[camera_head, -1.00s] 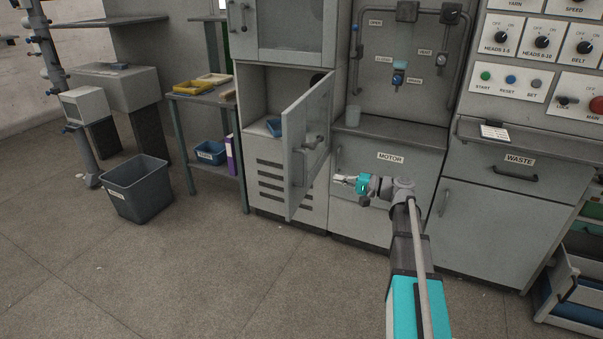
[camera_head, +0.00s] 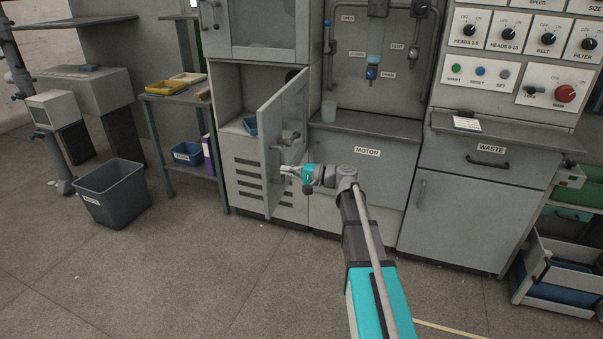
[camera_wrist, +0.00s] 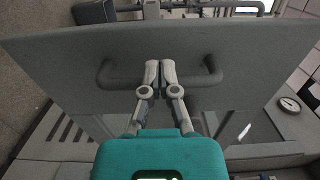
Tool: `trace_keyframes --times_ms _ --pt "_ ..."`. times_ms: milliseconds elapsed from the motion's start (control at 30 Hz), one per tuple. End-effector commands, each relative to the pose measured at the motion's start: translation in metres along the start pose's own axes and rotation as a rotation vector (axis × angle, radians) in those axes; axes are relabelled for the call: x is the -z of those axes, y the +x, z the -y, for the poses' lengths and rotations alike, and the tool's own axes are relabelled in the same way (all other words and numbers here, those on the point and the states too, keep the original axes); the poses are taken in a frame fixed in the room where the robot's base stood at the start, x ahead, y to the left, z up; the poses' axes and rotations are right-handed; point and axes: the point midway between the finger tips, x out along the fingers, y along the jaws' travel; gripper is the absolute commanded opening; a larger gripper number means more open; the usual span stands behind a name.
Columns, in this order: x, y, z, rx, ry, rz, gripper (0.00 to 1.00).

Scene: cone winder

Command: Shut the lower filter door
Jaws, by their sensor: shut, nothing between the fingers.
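The lower filter door (camera_head: 272,178) stands ajar, swung out from the cabinet in the middle of the head view. Its outer face, with a U-shaped handle, faces my gripper. My gripper (camera_head: 284,170) is at this face, beside the handle's lower part. In the wrist view the door (camera_wrist: 240,58) spans the upper picture, and my gripper (camera_wrist: 159,66) is shut and empty. Its fingertips overlap the middle of the handle (camera_wrist: 106,76). I cannot tell whether they touch the handle or door.
The upper door (camera_head: 262,28) above looks shut. The motor panel (camera_head: 345,170) and waste cabinet (camera_head: 462,212) stand to the right. A grey bin (camera_head: 112,195) is on the floor at left. The floor before the door is clear.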

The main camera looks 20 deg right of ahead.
Motion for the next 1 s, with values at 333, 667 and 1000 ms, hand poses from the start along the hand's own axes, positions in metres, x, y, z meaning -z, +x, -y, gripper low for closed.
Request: trace_keyframes --times_ms 333,667,1000 --pt "0.001 0.035 0.0 0.0 0.0 -0.001 0.0" --pt "0.001 0.037 0.0 0.0 0.0 -0.002 0.0" --pt "0.0 0.042 0.0 0.0 0.0 -0.008 0.0"
